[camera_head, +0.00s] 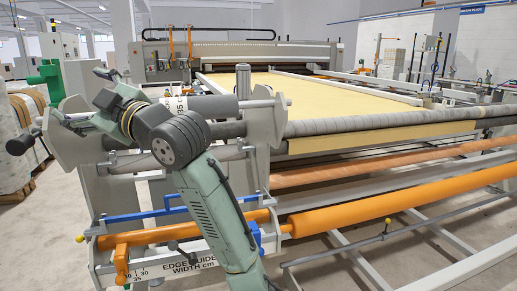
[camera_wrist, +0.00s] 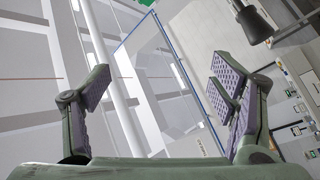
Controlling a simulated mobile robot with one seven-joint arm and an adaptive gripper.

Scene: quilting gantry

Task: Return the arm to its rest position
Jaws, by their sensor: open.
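My gripper (camera_wrist: 160,88) is open in the wrist view, with its two purple-padded fingers wide apart and nothing between them. In the head view my green-grey arm rises from the bottom middle, bends at a dark round joint, and reaches to the upper left. The gripper end there is in front of the left end of the quilting machine (camera_head: 240,47). Its fingers are small and partly overlap the machine's grey end plates, so details are hard to tell.
A grey roller (camera_head: 350,124) and an orange roller (camera_head: 370,207) run to the right behind my arm. White wrapped rolls (camera_head: 12,150) stand at the left. The wrist view shows a tilted background with a dark grey lamp-like object (camera_wrist: 253,22). Open floor shows at lower left.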

